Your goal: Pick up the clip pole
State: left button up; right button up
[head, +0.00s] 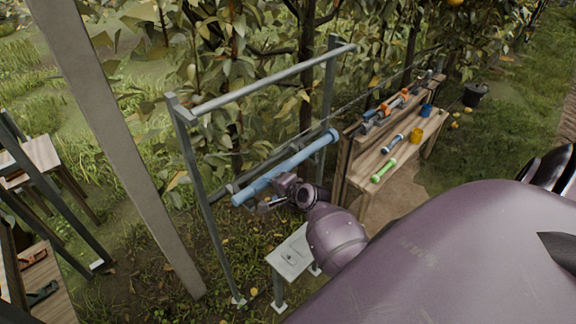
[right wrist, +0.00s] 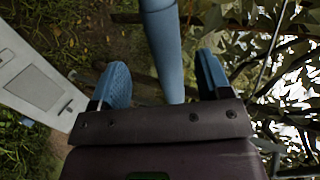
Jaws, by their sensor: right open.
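The clip pole, a long light-blue tube (head: 300,157), lies at a slant on the grey metal rack in the head view. It also shows in the right wrist view (right wrist: 162,40), running down from the top edge between my fingers. My right gripper (head: 272,192) is at the pole's near, lower-left half. In the right wrist view my right gripper (right wrist: 163,75) is open, with one blue finger pad on each side of the pole and a gap on both sides. My left gripper is not in view.
The grey rack frame (head: 270,78) stands around the pole, with leafy trees behind. A wooden bench (head: 405,150) with several tools stands to the right. A small grey stand (head: 291,256) is below the gripper. A slanted post (head: 110,130) rises at left.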

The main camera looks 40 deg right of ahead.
aim_at(265, 184)
jog(key=shift+x, duration=1.15)
jog(key=shift+b+x, duration=0.35)
jog(key=shift+x, duration=1.8)
jog(key=shift+a+r, duration=0.15)
jog(key=shift+r, duration=0.1)
jog(key=shift+c, duration=0.2)
jog(key=shift+c, duration=1.1)
jog(key=c, duration=0.9)
jog(key=shift+o, duration=0.2)
jog(key=shift+r, duration=0.15)
